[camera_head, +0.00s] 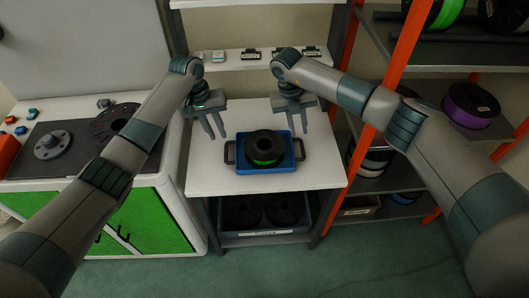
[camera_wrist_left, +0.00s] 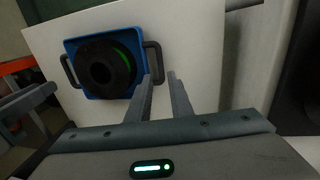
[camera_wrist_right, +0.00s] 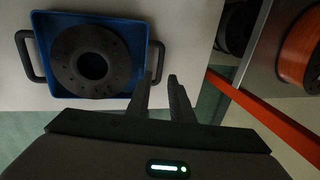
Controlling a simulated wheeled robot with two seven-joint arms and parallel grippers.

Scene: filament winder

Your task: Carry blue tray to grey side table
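The blue tray (camera_head: 298,150) lies flat on a pale, whitish table (camera_head: 215,175). It has a dark handle at each end and holds a black spool (camera_head: 265,146) with green filament. My left gripper (camera_head: 218,136) is above the table, left of the tray. In the left wrist view, its parted, empty fingers are near one handle (camera_wrist_left: 154,58). My right gripper (camera_head: 292,128) is above the tray's back right. In the right wrist view, its parted, empty fingers are beside the other handle (camera_wrist_right: 158,60). I cannot tell whether the pale table is the grey side table.
A bin (camera_head: 265,232) with black spools stands beneath the table. A bench (camera_head: 165,178) with green doors is at left, carrying a black spool and a dark mat. An orange-posted rack (camera_head: 405,45) with spools is at right. A narrow shelf (camera_head: 235,65) holds small items behind.

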